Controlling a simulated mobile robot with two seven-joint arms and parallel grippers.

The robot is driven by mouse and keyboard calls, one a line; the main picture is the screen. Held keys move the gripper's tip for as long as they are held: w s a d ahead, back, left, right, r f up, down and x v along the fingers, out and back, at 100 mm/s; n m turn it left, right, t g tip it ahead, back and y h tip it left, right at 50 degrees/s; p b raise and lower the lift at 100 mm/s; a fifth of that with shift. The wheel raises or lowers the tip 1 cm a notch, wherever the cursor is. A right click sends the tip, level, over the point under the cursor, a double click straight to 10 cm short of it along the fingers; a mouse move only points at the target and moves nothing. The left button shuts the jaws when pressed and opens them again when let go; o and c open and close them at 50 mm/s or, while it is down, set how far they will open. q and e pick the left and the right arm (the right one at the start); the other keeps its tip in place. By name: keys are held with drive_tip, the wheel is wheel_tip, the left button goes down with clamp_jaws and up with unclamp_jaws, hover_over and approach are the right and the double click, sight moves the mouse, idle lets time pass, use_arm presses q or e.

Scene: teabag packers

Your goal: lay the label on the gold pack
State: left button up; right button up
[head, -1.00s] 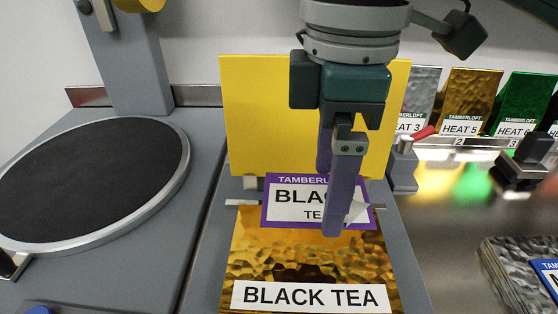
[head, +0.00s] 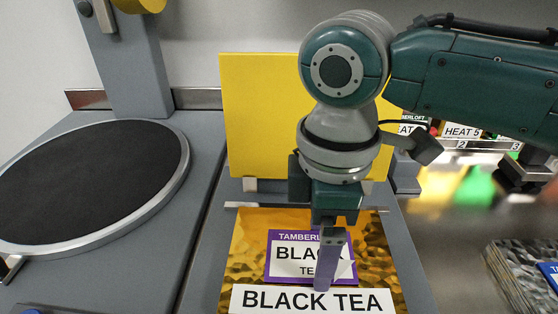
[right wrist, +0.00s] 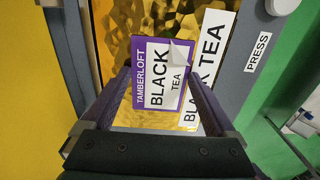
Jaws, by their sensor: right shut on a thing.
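The gold pack (head: 375,245) lies flat on the grey press bed, with a white BLACK TEA strip (head: 312,299) along its near edge. The purple-bordered TAMBERLOFT BLACK TEA label (head: 282,268) is over the middle of the pack, just behind that strip. One corner of the label is curled up. My right gripper (head: 322,282) is shut on the label. In the right wrist view the label (right wrist: 150,98) is between the fingers, with the gold pack (right wrist: 115,40) behind it. I cannot tell whether the label touches the pack. My left gripper is out of view.
An upright yellow plate (head: 260,110) stands behind the pack. A round black platform (head: 90,180) is at the left. Foil packs (head: 510,285) are stacked at the lower right. A PRESS button (right wrist: 259,52) shows in the right wrist view.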

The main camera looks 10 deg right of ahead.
drive_tip(key=o, duration=0.9)
drive_tip(key=shift+o, duration=0.2)
wheel_tip(320, 180, up, 12)
drive_tip(key=p, duration=0.2)
drive_tip(key=s+f+m+t+y, duration=0.1)
drive_tip(key=s+f+m, duration=0.1)
drive_tip(key=s, duration=0.1)
drive_tip(key=s+a+f+m+t+y, duration=0.1)
drive_tip(key=s+f+m, duration=0.2)
drive_tip(key=s, duration=0.1)
drive_tip(key=s+f+m+y, duration=0.1)
drive_tip(key=s+f+m, duration=0.1)
drive_tip(key=s+m, duration=0.1)
drive_tip(key=shift+s+a+f+t, duration=0.3)
drive_tip(key=shift+a+f+t, duration=0.05)
drive_tip(key=shift+f+t, duration=0.05)
drive_tip(key=s+d+m+h, duration=0.1)
drive_tip(key=s+d, duration=0.1)
drive_tip(key=d, duration=0.1)
drive_tip(key=s+d+m+h, duration=0.1)
drive_tip(key=d+m, duration=0.1)
drive_tip(key=d, duration=0.1)
drive_tip(key=s+d+m, duration=0.1)
drive_tip(key=s+d, duration=0.1)
drive_tip(key=d, duration=0.1)
drive_tip(key=shift+s+f+m+t+h, duration=0.35)
drive_tip(key=shift+f+m+t+h, duration=0.05)
